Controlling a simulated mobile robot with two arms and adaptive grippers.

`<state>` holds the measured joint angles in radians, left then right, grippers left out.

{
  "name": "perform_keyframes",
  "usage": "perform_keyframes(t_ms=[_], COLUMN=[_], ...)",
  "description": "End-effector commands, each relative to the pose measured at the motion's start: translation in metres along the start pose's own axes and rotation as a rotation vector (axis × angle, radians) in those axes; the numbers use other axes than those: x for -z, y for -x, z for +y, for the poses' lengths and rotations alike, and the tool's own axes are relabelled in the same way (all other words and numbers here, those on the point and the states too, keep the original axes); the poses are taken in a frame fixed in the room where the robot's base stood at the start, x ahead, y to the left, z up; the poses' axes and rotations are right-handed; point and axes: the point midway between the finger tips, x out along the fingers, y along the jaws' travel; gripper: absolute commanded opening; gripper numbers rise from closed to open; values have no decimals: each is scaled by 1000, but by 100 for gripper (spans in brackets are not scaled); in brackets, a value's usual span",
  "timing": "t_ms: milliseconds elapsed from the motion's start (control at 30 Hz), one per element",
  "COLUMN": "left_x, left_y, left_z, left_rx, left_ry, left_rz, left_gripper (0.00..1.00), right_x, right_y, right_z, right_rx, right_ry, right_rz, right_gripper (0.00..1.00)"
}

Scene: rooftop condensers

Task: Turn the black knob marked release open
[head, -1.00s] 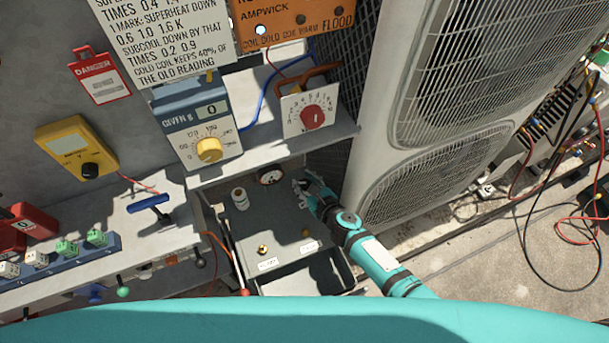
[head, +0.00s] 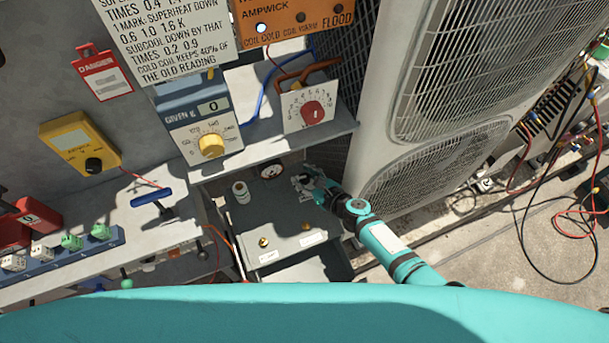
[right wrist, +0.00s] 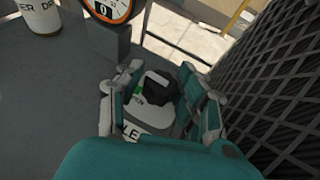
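In the right wrist view, the black knob (right wrist: 159,87) sits on a round white plate (right wrist: 155,119). The plate carries partly hidden black lettering, with "LE" readable, and a small green mark. My right gripper (right wrist: 158,92) has one finger on each side of the knob. The fingers stand apart, with a gap on the left side; I cannot tell whether the right finger touches. In the head view my right gripper (head: 311,184) is over the far right corner of the grey bench (head: 290,222) and hides the knob. My left gripper is not in view.
A round gauge (head: 272,170) and a white cylinder (head: 241,191) stand near my right gripper. A shelf with a red-knob box (head: 308,108) overhangs behind. A large condenser (head: 415,165) and dark mesh (right wrist: 278,95) lie close on the right.

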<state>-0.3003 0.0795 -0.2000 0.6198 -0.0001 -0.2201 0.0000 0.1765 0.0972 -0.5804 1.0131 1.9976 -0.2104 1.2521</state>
Motion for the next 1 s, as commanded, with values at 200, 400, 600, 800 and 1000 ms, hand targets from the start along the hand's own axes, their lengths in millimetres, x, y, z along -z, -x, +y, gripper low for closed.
perform_keyframes(t_ms=[200, 400, 600, 800, 1000], left_x=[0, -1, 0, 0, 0], left_y=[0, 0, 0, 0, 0], left_z=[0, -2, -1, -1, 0], left_rx=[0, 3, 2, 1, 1], left_ry=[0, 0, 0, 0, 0], left_rz=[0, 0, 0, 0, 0], left_gripper=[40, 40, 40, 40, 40], right_x=[-1, -2, -1, 0, 0], right_y=[0, 1, 18, 56, 94], right_z=[-1, -2, -3, -2, -1], right_rx=[2, 3, 3, 1, 0], right_ry=[1, 2, 7, 8, 6], right_rz=[-2, -3, -1, 0, 0], right_gripper=[55, 55, 55, 55, 55])
